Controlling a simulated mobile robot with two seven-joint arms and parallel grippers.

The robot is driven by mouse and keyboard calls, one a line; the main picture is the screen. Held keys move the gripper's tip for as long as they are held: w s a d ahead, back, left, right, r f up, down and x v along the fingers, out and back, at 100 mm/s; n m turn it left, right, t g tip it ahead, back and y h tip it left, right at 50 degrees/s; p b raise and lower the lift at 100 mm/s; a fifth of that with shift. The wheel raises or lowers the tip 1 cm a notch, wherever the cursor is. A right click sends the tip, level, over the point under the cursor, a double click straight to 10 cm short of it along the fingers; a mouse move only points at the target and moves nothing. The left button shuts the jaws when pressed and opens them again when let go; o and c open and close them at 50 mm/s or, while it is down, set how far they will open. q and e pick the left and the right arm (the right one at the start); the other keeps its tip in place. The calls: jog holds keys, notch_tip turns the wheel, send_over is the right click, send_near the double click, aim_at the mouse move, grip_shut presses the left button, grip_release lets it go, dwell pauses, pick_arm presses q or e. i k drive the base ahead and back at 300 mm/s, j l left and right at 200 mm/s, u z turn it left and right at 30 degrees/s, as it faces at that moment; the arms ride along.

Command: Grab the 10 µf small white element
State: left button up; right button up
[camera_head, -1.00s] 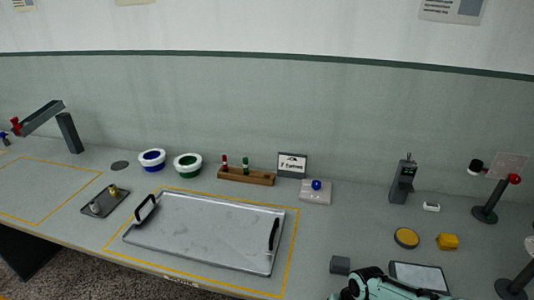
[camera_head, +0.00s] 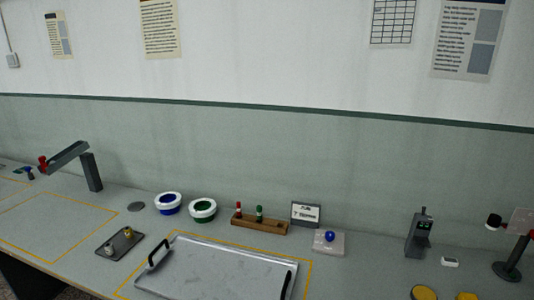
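A small white element (camera_head: 450,262) lies on the bench at the right, just right of the dark grey upright device (camera_head: 419,236). Any marking on it is too small to read. Neither of my grippers shows in the view now.
A metal tray (camera_head: 215,268) with black handles fills the front middle of the bench. Behind it stand two white-rimmed bowls (camera_head: 203,210), a wooden rack (camera_head: 259,225), a small sign (camera_head: 306,213) and a pale block with a blue ball (camera_head: 329,241). A dark stand (camera_head: 507,270) is at far right.

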aim_at(109, 249)
jog(key=u, duration=1.4)
jog(key=i+j, duration=0.3)
